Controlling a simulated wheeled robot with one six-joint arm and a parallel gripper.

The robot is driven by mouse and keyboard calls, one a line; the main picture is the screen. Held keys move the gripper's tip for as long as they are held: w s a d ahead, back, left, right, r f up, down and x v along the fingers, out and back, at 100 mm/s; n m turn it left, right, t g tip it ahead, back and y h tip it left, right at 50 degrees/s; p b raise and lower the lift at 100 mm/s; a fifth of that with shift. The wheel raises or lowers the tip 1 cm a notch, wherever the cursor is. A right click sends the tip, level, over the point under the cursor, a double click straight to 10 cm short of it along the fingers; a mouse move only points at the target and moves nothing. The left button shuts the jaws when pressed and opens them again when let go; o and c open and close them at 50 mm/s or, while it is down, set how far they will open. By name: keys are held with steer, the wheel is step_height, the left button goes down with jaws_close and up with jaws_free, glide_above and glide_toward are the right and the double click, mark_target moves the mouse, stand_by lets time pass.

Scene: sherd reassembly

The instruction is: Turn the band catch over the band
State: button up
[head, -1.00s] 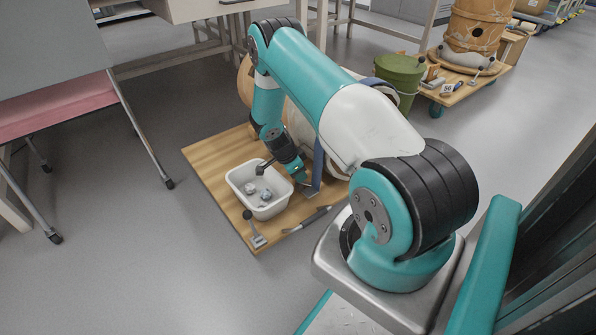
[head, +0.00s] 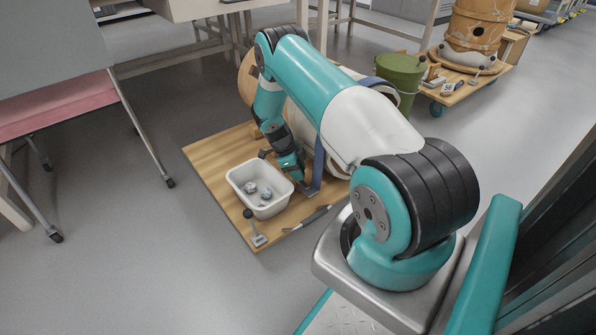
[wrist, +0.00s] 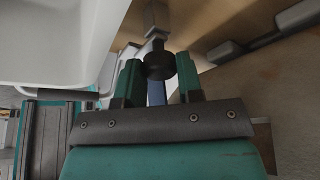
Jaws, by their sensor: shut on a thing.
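My gripper (head: 294,178) is low beside the large pot, next to the blue band (head: 318,163). In the wrist view its two teal fingers (wrist: 158,80) are shut on the black knob (wrist: 158,62) of the band catch. A pale metal stem (wrist: 154,38) shows just beyond the knob. A strip of the blue band (wrist: 156,93) shows between the fingers. In the head view a grey metal plate (head: 311,191) lies at the band's lower end; my gripper hides the knob there. I cannot tell whether the catch lies over the band.
A white tub (head: 272,208) holding a few sherds (head: 251,187) stands close to my gripper. A second clamp with a black knob (head: 249,214) and a long-handled tool (head: 308,218) lie near the front edge of the wooden board (head: 207,158). A green bucket (head: 400,78) stands behind.

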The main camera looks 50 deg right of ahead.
stand_by(0.3)
steer(key=o, duration=0.9)
steer(key=shift+p+v, duration=3.25)
steer(key=shift+v, duration=5.45)
steer(key=shift+s, duration=0.1)
